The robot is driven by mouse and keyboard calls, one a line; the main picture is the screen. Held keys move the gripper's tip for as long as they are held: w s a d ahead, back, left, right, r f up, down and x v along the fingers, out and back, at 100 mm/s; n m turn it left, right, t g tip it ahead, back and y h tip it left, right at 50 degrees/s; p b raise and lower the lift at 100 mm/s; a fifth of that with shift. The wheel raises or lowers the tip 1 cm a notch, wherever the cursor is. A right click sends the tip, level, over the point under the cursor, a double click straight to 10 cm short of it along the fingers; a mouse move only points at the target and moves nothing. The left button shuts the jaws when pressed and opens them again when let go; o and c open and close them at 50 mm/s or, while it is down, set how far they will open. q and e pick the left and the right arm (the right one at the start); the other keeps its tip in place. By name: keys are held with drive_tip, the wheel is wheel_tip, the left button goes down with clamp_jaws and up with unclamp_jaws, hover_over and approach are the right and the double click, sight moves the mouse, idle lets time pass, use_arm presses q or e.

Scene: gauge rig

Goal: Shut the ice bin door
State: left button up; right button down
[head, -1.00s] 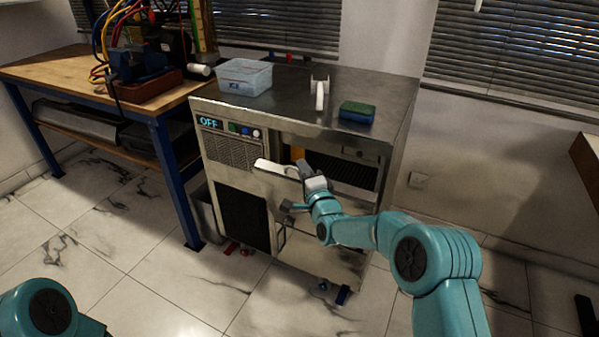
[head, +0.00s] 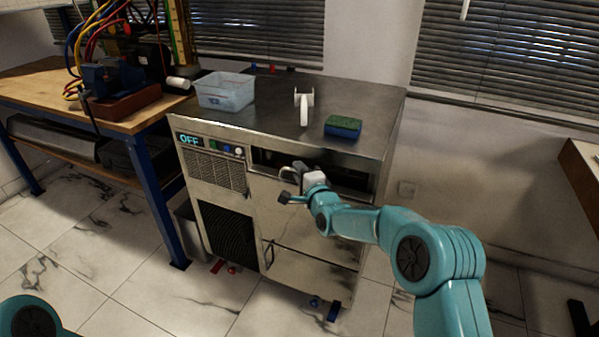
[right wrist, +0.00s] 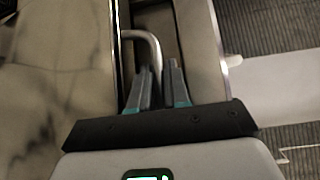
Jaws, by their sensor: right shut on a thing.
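The ice bin door (head: 268,208) is a metal panel on the front of the steel ice machine (head: 388,140). A dark gap (head: 350,181) shows above it, so it stands partly open. My right gripper (head: 290,184) is at the door's upper edge. In the right wrist view, its two fingers (right wrist: 162,78) are shut on the door's curved metal handle (right wrist: 147,40). The gripper and forearm hide part of the door and gap. My left gripper is out of view; only a bit of my left arm shows at bottom left.
On the machine's top are a clear plastic tub (head: 225,92), a white handled item (head: 304,106) and a green-blue sponge (head: 343,126). The panel display (head: 189,140) reads OFF. A wooden workbench (head: 60,90) stands left. Small red and blue items lie near the machine's foot.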

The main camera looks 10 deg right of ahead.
drive_tip(key=shift+f, duration=0.1)
drive_tip(key=c, duration=1.2)
unclamp_jaws()
drive_tip(key=shift+d, duration=0.1)
drive_tip(key=shift+c, duration=0.2)
drive_tip(key=s+d+r, duration=0.1)
drive_tip(key=s+d, duration=0.1)
drive_tip(key=s, duration=1.4)
drive_tip(key=shift+d, duration=0.25)
